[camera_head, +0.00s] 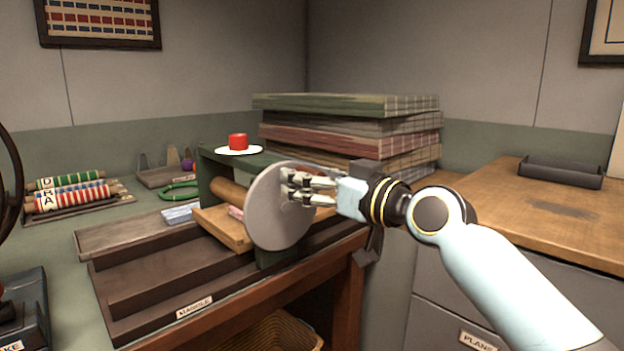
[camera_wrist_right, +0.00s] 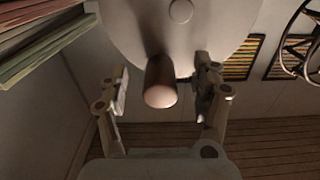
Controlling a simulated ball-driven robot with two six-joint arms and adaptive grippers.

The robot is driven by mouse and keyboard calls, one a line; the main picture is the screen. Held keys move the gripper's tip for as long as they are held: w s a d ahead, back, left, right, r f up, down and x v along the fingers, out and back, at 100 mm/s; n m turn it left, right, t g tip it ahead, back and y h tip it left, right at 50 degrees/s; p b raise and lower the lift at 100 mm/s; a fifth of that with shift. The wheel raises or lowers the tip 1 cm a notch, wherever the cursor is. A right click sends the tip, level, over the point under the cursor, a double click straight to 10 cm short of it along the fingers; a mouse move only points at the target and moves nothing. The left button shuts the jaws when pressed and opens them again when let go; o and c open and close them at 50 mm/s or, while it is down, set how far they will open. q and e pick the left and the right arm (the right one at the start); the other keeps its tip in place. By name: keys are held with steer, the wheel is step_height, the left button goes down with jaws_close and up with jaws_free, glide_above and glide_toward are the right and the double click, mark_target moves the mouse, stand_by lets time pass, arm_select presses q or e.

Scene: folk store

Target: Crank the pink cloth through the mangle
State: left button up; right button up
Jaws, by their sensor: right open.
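The mangle (camera_head: 215,172) stands on its dark base with a "MANGLE" label, green uprights and a wooden roller. Its grey crank disc (camera_head: 266,215) faces my right arm. A small part of the pink cloth (camera_head: 236,212) shows at the wooden board beside the disc; the rest is hidden. My right gripper (camera_head: 294,187) is at the disc's face. In the right wrist view the crank knob (camera_wrist_right: 161,82) sticks out from the disc (camera_wrist_right: 215,25) between the two open fingers (camera_wrist_right: 162,90), apart from both. My left gripper is not in view.
A red object (camera_head: 238,141) sits on a white plate on top of the mangle. Stacked folded cloths (camera_head: 350,125) stand behind it. Striped rolls (camera_head: 70,195) lie in a tray at the left. A wooden counter (camera_head: 560,215) is at the right.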

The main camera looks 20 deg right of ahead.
steer(key=p+v, duration=0.2)
steer(key=v, duration=0.7)
steer(key=shift+p, duration=0.3)
stand_by(0.3)
stand_by(0.3)
steer(key=s+d+f+m+g+h, duration=0.1)
steer(key=d+f+m+g+h, duration=0.1)
steer(key=f, duration=0.9)
steer(key=s+d+f+m+g+h, duration=0.1)
steer(key=d+f+h, duration=0.15)
steer(key=f, duration=0.75)
steer(key=s+d+f+m+g+h, duration=0.1)
steer(key=s+f+g, duration=0.1)
steer(key=s+f, duration=0.5)
steer(key=s+d+f+g, duration=0.1)
steer(key=s+f+g, duration=0.15)
steer(key=f, duration=0.95)
steer(key=s+f+g, duration=0.4)
steer(key=s+f, duration=1)
steer(key=s, duration=0.2)
steer(key=s+f+g, duration=0.2)
steer(key=s+f, duration=0.1)
steer(key=s, duration=0.7)
steer(key=s+a+f+g+h, duration=0.1)
steer(key=s+f+g, duration=0.2)
steer(key=s, duration=0.7)
steer(key=shift+f, duration=0.45)
